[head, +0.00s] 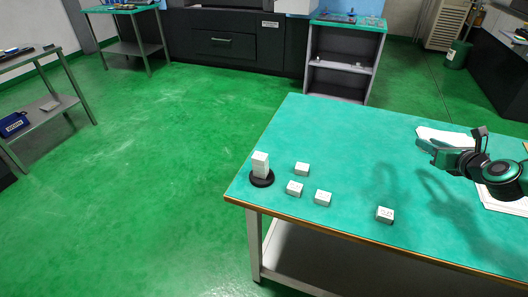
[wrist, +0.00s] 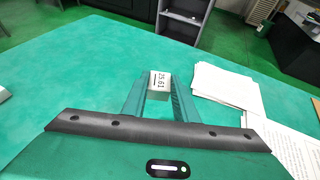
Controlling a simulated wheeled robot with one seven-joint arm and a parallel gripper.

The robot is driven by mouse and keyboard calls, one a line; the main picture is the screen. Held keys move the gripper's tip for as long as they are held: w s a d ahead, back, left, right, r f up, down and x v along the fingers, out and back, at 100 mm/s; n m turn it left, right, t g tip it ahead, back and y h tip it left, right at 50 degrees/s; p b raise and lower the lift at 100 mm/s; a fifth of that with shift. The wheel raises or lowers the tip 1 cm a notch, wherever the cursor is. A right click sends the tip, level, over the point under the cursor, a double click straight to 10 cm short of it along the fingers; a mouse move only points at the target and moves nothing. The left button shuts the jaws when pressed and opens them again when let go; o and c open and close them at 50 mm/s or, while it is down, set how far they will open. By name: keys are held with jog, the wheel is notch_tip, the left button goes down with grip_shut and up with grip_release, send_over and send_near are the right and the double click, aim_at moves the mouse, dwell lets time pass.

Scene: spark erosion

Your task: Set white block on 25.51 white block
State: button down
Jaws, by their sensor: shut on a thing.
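My gripper (wrist: 158,92) is shut on a white block (wrist: 160,82) with printed digits that look like 25.61. In the head view my gripper (head: 427,146) is above the right part of the green table, and the held block is hard to make out there. A tall white block or stack (head: 261,163) stands on a round black base (head: 262,179) near the table's left corner. Loose white blocks lie beside it: one behind (head: 302,169), one in front (head: 294,188), one further right (head: 323,198). Another white block (head: 385,214) lies apart near the front edge. Their labels are too small to read.
White paper sheets (wrist: 222,86) lie on the table to the right of my gripper in the wrist view. The green tabletop (head: 330,130) is clear behind the blocks. A grey shelf unit (head: 340,75) stands beyond the table.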

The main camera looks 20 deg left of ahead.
jog(key=shift+a, duration=0.2)
jog(key=s+a+r+n+g+y, duration=0.1)
jog(key=s+a+r+n+y, duration=0.1)
jog(key=a, duration=0.8)
jog(key=s+a+r+n+g+y, duration=0.1)
jog(key=s+a+n+g+y, duration=0.15)
jog(key=a, duration=0.75)
jog(key=s+a+r+n+g+y, duration=0.1)
jog(key=a+r+n+y, duration=0.15)
jog(key=a, duration=0.75)
jog(key=s+a+r+n+g+y, duration=0.35)
jog(key=s+a+n+g, duration=0.35)
jog(key=s+a, duration=1.3)
send_over(266, 157)
jog(key=shift+h, duration=0.25)
notch_tip(266, 157, down, 6)
jog(key=shift+r, duration=0.1)
jog(key=shift+f, duration=2.05)
jog(key=shift+f, duration=0.1)
